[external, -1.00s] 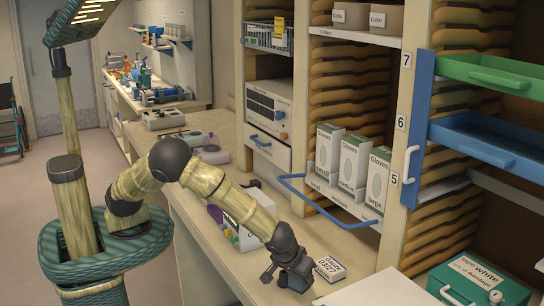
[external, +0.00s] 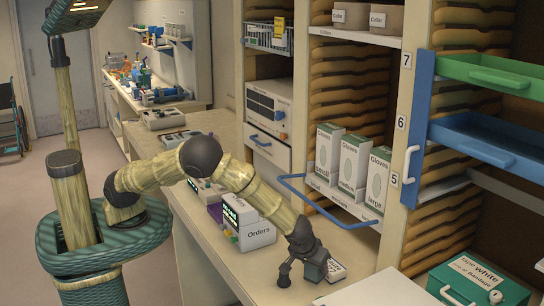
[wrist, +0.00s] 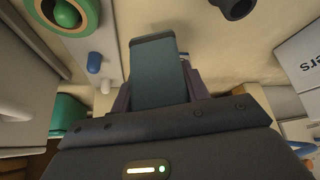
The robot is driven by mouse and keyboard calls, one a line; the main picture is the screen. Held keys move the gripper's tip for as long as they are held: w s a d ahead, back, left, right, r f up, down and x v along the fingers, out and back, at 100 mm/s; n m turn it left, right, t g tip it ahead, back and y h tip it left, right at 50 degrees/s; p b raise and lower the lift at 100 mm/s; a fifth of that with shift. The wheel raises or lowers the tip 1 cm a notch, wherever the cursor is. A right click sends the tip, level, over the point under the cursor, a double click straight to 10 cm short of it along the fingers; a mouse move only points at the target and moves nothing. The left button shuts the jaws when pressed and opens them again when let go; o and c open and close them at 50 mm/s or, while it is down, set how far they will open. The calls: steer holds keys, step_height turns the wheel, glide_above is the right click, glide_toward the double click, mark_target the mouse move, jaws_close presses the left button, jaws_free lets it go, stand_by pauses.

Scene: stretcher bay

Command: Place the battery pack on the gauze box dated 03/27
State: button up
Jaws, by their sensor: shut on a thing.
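My gripper (external: 312,275) is low over the counter, pointing down, just left of the gauze box (external: 338,270). The gauze box is small and white with dark print, and is partly hidden behind my gripper; its date cannot be fully read now. In the wrist view my gripper (wrist: 160,95) is shut on the battery pack (wrist: 156,72), a dark grey-teal block standing out between the two fingers. In the external view the pack is hard to tell from the dark gripper. Whether it touches anything below cannot be told.
A white board or tray (external: 375,290) lies at the front right. A blue rail handle (external: 325,205) juts out above the counter. A green tape box (external: 478,280) is at the far right.

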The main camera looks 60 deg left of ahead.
steer(key=w, duration=0.1)
steer(key=w+a+p, duration=0.1)
steer(key=w, duration=0.1)
steer(key=w+a+p, duration=0.1)
steer(key=w, duration=0.1)
steer(key=shift+w+a, duration=0.1)
steer(key=shift+w, duration=0.1)
